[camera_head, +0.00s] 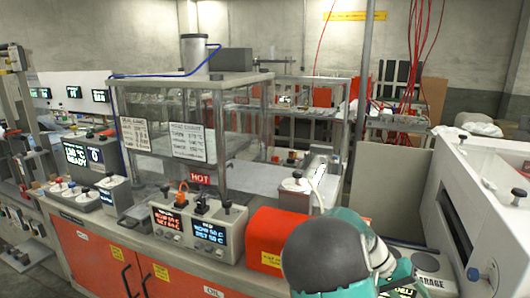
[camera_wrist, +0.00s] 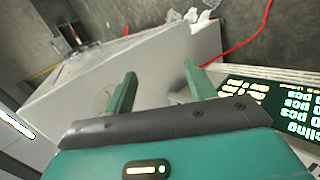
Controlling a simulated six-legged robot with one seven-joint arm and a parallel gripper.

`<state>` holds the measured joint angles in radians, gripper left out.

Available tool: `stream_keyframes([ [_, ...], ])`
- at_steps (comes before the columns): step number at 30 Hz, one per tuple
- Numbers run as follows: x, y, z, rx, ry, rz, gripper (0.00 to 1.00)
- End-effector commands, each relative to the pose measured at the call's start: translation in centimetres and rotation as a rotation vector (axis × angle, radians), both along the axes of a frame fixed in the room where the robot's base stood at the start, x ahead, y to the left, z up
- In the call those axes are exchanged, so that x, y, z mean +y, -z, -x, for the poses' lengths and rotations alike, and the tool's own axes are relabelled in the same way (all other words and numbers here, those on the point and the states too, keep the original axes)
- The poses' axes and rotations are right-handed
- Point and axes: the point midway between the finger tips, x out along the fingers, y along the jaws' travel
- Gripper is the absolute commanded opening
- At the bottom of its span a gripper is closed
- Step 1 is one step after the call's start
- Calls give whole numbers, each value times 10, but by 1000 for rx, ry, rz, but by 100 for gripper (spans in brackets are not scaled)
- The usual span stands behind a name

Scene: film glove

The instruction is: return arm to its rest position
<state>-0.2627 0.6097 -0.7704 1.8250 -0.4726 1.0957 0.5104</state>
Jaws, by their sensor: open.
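My gripper (camera_wrist: 160,85) shows in the wrist view with its two green fingers spread apart and nothing between them. Beyond the fingers is a large pale box-like surface (camera_wrist: 120,65), apart from the fingertips as far as I can tell. In the head view my teal and dark grey arm fills the lower right, in front of the bench. My gripper's fingers cannot be made out in that view.
A red-fronted bench (camera_head: 95,262) carries a control box with displays (camera_head: 190,232), an orange-red box (camera_head: 272,238) and a glass enclosure (camera_head: 190,85). A white machine (camera_head: 480,185) stands at the right, close to my arm. Red cables (camera_head: 418,50) hang behind. A dark sign (camera_wrist: 270,110) shows in the wrist view.

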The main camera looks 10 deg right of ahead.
Motion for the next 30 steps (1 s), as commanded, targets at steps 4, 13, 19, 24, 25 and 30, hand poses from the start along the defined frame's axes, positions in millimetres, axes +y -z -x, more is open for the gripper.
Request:
stream_keyframes([
  [4,38,-7,9,-97,-45,-179,55],
  [13,119,-42,26,-287,-204,-459,55],
  [19,173,-75,45,-413,-347,-586,55],
  [24,216,-104,68,-511,-485,-653,55],
  [25,223,-108,73,-526,-511,-660,55],
  [30,261,-131,102,-614,-656,-681,55],
])
